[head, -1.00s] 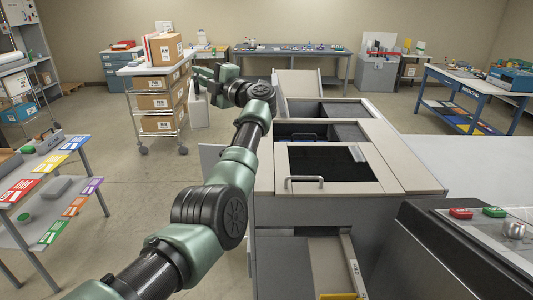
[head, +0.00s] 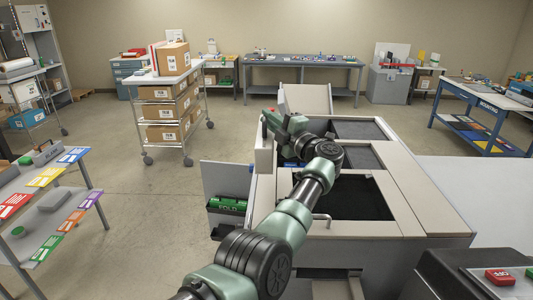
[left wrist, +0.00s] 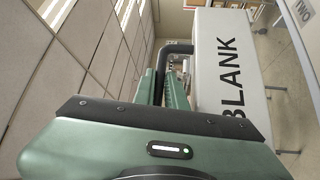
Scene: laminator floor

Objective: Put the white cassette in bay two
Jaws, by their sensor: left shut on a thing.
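The white cassette (head: 263,152) is held upright at the left edge of the grey machine (head: 400,190) in the head view. In the left wrist view the white cassette (left wrist: 230,75) shows a large BLANK label and a dark handle. My left gripper (head: 275,124) is shut on it, with its fingers at that handle (left wrist: 172,65). A plate marked TWO (left wrist: 302,12) shows at the upper right of the wrist view. In the head view I cannot tell which opening is bay two. My right gripper is out of view.
The machine's top has a near opening (head: 345,197), a middle one (head: 362,157) and a far one (head: 358,129). A cart with boxes (head: 172,78) stands behind. Floor between cart and machine is clear.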

